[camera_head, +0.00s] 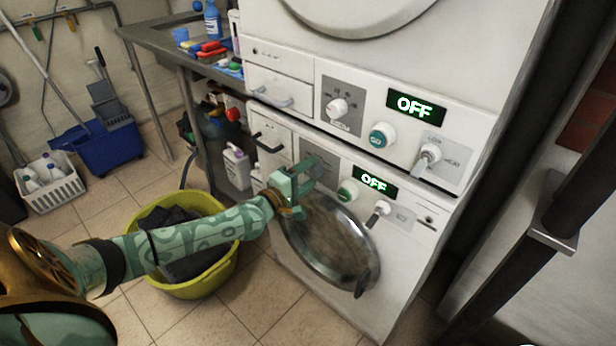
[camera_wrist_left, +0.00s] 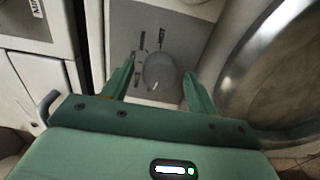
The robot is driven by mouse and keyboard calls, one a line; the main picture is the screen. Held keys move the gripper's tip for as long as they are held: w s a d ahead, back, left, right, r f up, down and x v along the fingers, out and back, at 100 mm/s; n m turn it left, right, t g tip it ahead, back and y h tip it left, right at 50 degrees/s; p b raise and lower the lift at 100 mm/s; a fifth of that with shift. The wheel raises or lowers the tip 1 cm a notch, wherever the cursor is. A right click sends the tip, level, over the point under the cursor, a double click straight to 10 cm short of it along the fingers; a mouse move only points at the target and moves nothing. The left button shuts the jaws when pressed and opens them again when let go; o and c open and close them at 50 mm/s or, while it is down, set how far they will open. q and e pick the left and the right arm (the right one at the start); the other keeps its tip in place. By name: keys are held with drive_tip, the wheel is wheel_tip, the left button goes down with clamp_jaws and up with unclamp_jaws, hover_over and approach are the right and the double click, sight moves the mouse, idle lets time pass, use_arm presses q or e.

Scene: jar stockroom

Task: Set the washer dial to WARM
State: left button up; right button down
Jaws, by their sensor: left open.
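The washer (camera_head: 390,265) is the lower white machine, with a round glass door (camera_head: 332,240) and a lit display (camera_head: 374,182) reading OFF. My left gripper (camera_head: 308,178) is open in front of its grey panel, left of the display, and hides the washer's dial in the head view. In the left wrist view the grey round dial (camera_wrist_left: 160,72) shows between the two open fingers, with a pale pointer mark at its lower edge. Small dark marks surround it, too small to read. I cannot tell whether the fingers touch it. My right gripper is not in view.
A green button (camera_head: 347,191) and a switch (camera_head: 379,211) sit by the display. The upper machine has its own dial (camera_head: 338,107) and OFF display (camera_head: 416,106). A yellow tub (camera_head: 205,283) of dark laundry stands beneath my left arm. A metal table (camera_head: 165,40) holds bottles.

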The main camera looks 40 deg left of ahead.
use_arm(q)
drive_tip(key=c, duration=1)
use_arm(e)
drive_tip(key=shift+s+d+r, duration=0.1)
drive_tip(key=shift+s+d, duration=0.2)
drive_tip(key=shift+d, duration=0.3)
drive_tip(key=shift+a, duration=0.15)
